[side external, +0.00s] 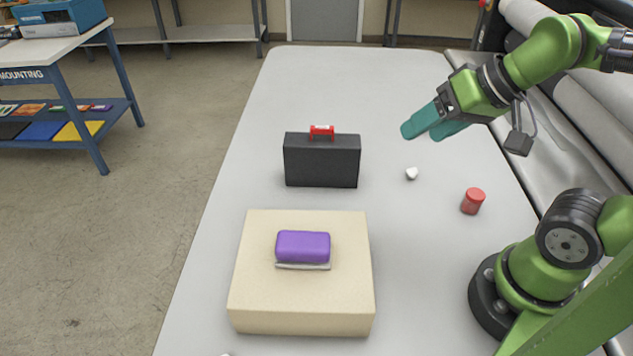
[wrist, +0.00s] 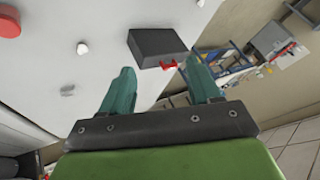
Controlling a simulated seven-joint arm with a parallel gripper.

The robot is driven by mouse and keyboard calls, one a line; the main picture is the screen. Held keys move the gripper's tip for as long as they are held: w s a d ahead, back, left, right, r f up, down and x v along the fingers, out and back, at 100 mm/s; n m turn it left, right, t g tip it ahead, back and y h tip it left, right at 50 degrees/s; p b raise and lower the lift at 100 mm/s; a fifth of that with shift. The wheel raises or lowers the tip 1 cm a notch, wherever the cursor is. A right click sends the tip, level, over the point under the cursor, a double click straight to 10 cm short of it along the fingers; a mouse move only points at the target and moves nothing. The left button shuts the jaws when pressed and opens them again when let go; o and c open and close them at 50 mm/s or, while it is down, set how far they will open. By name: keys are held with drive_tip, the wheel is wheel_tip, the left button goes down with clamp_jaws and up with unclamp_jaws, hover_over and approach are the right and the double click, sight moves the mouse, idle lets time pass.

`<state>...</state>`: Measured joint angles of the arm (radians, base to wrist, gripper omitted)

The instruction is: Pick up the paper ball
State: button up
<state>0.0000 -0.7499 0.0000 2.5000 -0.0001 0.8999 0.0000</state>
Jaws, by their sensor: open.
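A small white crumpled ball (side external: 411,173), which looks like the paper ball, lies on the pale table between the black case and the red cylinder. It also shows in the wrist view (wrist: 82,48), left of the fingers. My gripper (side external: 420,131) has teal fingers and is open and empty. It is raised above the table, up and slightly right of the ball in the side view. In the wrist view its fingertips (wrist: 160,67) point towards the case.
The black case (side external: 322,161) with a red handle stands left of the ball. A red cylinder (side external: 473,201) stands to its right. A cream block (side external: 250,290) carries a purple-topped item (side external: 303,246) at the front. White rolls (side external: 590,100) line the right.

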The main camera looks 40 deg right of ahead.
drive_tip(key=g+h, duration=0.2)
drive_tip(key=g, duration=0.5)
hover_over(414, 172)
wheel_tip(414, 172, down, 8)
drive_tip(key=shift+m, duration=0.4)
drive_tip(key=f, duration=1)
drive_tip(key=shift+a+f, duration=0.2)
drive_tip(key=shift+a, duration=0.05)
drive_tip(key=shift+d+f, duration=0.15)
drive_tip(key=shift+f, duration=1.35)
drive_tip(key=shift+d+f, duration=0.1)
drive_tip(key=shift+f, duration=1.35)
drive_tip(key=shift+c, duration=0.3)
drive_tip(key=c, duration=1)
